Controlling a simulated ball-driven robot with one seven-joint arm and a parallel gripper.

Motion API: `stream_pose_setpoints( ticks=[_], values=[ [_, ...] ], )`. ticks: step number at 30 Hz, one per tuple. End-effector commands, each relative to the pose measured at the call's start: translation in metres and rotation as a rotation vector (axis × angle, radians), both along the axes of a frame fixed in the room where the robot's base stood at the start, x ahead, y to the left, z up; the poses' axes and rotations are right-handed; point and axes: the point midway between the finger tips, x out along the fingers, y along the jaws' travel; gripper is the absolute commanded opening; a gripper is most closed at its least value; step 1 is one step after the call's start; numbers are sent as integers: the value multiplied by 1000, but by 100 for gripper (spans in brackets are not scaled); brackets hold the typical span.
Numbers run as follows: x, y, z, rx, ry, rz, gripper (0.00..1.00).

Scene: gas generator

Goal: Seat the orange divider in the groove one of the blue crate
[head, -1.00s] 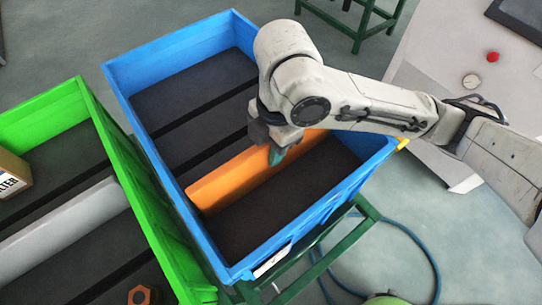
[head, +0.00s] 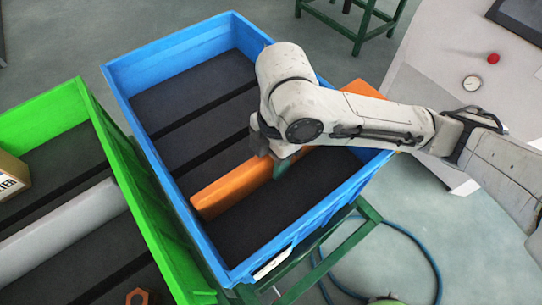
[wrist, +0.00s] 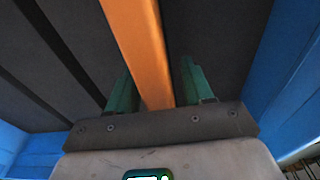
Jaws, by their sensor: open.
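The orange divider (head: 228,189) stands lengthwise across the blue crate (head: 158,159), parallel to the dark grooves in its floor. Its left end is by the crate's left wall; its right part is hidden behind my arm. My gripper (head: 283,165) is over the middle of the divider. In the wrist view my open gripper (wrist: 158,88) has one green finger on each side of the divider (wrist: 142,45), with a gap on both sides. Two grooves (head: 205,108) show bare farther back. The divider's underside is hidden, so I cannot tell how deep it sits.
A green crate (head: 140,205) stands close on the left, with a grey divider (head: 60,230), a box (head: 10,175) and an orange nut (head: 138,297). Another orange piece (head: 362,88) shows behind my arm. A pale cabinet (head: 440,60) is at right.

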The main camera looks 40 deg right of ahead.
Motion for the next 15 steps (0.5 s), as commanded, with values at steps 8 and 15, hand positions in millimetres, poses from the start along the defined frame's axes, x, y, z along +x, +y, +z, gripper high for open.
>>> stream_pose_setpoints(
  ticks=[8, 15],
  values=[
    [0, 0, 7, 0, -1, 0, 51],
    [1, -6, 49, -1, -4, 1, 51]
  ],
)
